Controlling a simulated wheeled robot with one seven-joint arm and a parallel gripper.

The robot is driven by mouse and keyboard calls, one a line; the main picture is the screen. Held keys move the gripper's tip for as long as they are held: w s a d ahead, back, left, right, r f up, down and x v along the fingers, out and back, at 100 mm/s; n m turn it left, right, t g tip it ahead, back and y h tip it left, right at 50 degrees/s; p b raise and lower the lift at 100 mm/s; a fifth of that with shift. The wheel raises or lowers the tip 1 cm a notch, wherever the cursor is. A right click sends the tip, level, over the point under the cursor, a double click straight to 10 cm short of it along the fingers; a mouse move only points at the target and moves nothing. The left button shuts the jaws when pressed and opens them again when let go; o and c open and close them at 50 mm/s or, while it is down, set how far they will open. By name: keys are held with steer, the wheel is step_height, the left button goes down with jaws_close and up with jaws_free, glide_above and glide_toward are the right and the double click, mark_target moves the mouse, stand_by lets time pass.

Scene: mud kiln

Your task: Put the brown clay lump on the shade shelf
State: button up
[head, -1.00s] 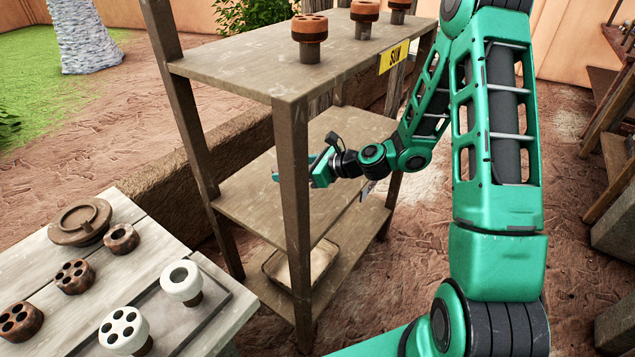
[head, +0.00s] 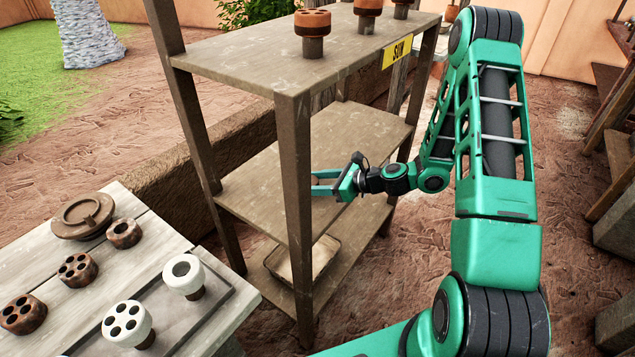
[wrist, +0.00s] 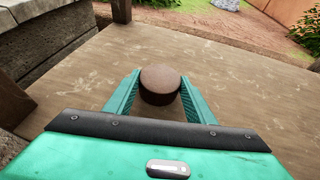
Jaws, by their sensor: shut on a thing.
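The brown clay lump (wrist: 160,84) is a short round piece with a dark side, seen between my fingertips in the wrist view. My gripper (wrist: 160,80) is shut on it, a fingertip at each side. In the head view my gripper (head: 318,182) reaches in from the right over the middle shelf (head: 245,190), below the top board marked SUN. The front post hides the lump there. The shelf surface (wrist: 230,75) lies under the lump in the wrist view; I cannot tell whether they touch. No shade label is readable.
The top board (head: 240,65) holds several brown pieces and a yellow SUN sign (head: 397,51). A front post (head: 296,200) stands close to my fingertips. A shallow tray (head: 300,262) sits on the bottom shelf. A table (head: 60,250) at left holds brown and white pieces.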

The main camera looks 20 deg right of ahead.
steer(key=o, duration=1.3)
